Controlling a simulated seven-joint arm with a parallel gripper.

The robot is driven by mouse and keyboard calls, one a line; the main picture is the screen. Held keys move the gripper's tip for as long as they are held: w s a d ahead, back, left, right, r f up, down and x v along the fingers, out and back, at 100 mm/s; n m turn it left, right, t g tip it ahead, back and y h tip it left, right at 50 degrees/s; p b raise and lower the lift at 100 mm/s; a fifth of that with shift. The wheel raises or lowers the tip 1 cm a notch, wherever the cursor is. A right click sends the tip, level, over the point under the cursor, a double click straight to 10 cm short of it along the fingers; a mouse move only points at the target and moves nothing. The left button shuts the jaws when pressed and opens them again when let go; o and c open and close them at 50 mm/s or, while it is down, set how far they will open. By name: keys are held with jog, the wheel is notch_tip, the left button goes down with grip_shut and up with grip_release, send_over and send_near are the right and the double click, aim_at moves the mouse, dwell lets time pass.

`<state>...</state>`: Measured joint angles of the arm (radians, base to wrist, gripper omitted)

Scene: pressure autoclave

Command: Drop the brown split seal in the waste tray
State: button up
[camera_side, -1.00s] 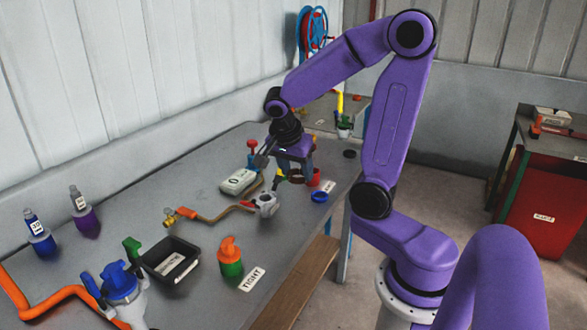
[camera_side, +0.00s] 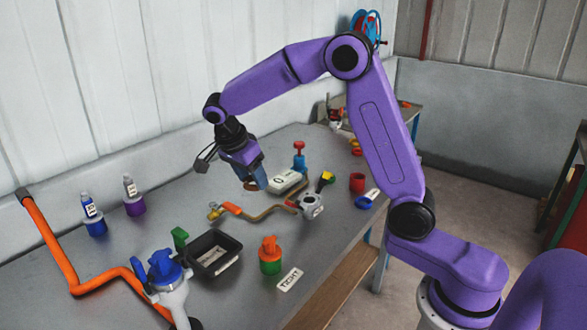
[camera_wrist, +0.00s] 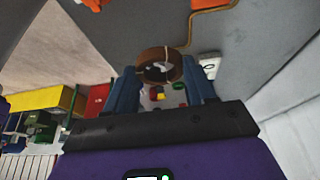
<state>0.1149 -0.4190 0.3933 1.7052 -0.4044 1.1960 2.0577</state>
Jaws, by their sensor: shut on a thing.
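The brown split seal (camera_wrist: 148,54) is a brown ring between my blue fingertips in the wrist view. My gripper (camera_wrist: 159,72) is shut on it. In the side view my gripper (camera_side: 256,180) points down above the table, up and to the right of the waste tray in the picture, and the seal is not clearly visible there. The waste tray (camera_side: 198,243) is a black open box on the table with a white label in it. No seal shows in it.
A green-handled part (camera_side: 180,238) stands by the tray's left corner and an orange-and-green fitting (camera_side: 270,255) to its right. A blue-topped valve (camera_side: 165,272) is in front. A brown hose (camera_side: 262,216) and grey flange (camera_side: 311,205) lie below my gripper.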

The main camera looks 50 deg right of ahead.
jog(key=w+a+f, duration=0.4)
jog(key=w+a, duration=0.1)
jog(key=a, duration=0.5)
jog(key=shift+w+d+f, duration=0.1)
jog(key=shift+w+f, duration=0.05)
jog(key=shift+f, duration=2.6)
jog(key=o, duration=1.1)
jog(key=v, duration=1.7)
jog(key=shift+r, duration=0.25)
